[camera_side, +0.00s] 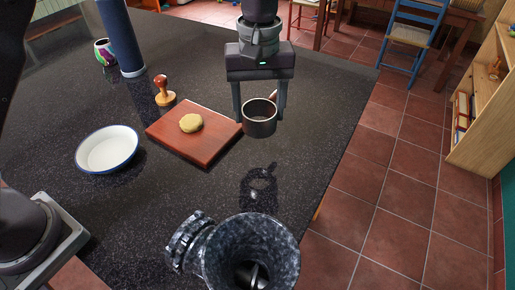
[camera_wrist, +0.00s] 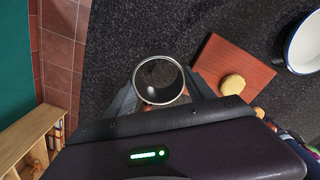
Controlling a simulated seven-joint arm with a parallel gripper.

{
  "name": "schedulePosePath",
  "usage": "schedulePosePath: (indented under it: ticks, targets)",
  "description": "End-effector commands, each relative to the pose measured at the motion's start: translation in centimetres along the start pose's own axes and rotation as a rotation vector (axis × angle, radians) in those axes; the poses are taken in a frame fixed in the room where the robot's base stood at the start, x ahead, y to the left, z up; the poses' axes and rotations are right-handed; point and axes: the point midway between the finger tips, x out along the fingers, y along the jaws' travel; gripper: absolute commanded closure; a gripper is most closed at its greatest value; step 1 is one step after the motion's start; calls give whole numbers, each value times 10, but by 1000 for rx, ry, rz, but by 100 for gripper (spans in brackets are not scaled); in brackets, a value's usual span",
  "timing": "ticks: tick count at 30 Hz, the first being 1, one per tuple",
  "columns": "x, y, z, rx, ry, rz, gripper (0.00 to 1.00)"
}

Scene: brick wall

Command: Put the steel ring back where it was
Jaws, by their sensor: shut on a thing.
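The steel ring (camera_side: 259,128) is a short, open metal band with a dark inside. My gripper (camera_side: 260,112) is shut on it, one finger on each side, and holds it in the air over the dark speckled worktop (camera_side: 225,215). Its shadow lies on the worktop below, apart from it. A small brown piece shows behind its upper right side; I cannot tell what it belongs to. In the wrist view the ring (camera_wrist: 160,98) sits between my fingers, with worktop visible through it.
A reddish board (camera_side: 176,148) with a pale round dough piece (camera_side: 191,123) lies left of the ring. A speckled stone vessel (camera_side: 225,250) stands in front. The worktop's right edge is close.

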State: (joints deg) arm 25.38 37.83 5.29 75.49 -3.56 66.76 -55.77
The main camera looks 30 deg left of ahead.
Motion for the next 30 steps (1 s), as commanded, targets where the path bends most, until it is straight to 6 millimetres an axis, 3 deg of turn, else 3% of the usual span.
schedulePosePath:
  ticks: [3,12,23,24,27,30]
  targets:
    - [30,-1,1,1,-3,-6,83]
    - [82,-1,0,-1,-1,-4,83]
    - [89,-1,0,-2,0,-1,83]
    - [90,-1,0,-2,-1,-2,36]
    - [89,-1,0,-2,0,-1,16]
    - [89,-1,0,-2,0,-1,16]
